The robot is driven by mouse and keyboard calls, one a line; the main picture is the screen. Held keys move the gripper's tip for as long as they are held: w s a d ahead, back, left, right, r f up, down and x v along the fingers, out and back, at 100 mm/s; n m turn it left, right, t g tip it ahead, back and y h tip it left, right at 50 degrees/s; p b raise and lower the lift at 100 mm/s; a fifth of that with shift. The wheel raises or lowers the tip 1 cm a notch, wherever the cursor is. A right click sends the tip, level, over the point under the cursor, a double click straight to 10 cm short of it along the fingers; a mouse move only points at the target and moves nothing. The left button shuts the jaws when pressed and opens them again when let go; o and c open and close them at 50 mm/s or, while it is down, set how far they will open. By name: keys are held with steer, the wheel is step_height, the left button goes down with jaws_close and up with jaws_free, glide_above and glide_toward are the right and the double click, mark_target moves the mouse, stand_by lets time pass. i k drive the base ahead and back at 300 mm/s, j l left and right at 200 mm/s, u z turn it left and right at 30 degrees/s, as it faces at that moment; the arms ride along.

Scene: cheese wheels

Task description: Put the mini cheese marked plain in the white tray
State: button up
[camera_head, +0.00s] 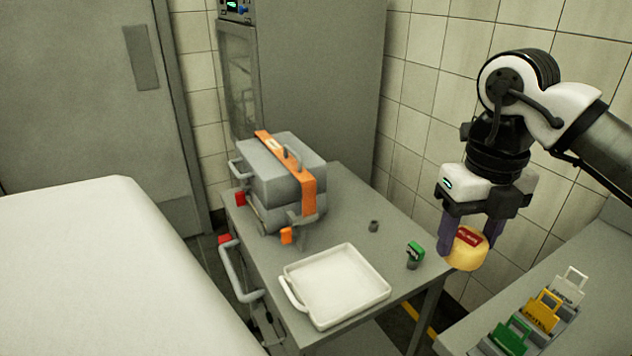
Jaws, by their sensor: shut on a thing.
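My gripper (470,237) is shut on a small yellow cheese (464,256) with a red label on top. The label's writing is too small to read surely. The cheese hangs in the air at the right edge of the grey table, to the right of the white tray (374,293). The white tray lies on the table near its front edge, with a handle at its left side. Its inside is empty.
A grey case with an orange strap (283,172) stands at the back left of the grey table (355,222). Coloured tags (543,311) stand on the right-hand counter.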

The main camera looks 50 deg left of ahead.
mark_target(334, 284)
steer(key=j+u, duration=0.2)
steer(key=j, duration=1.6)
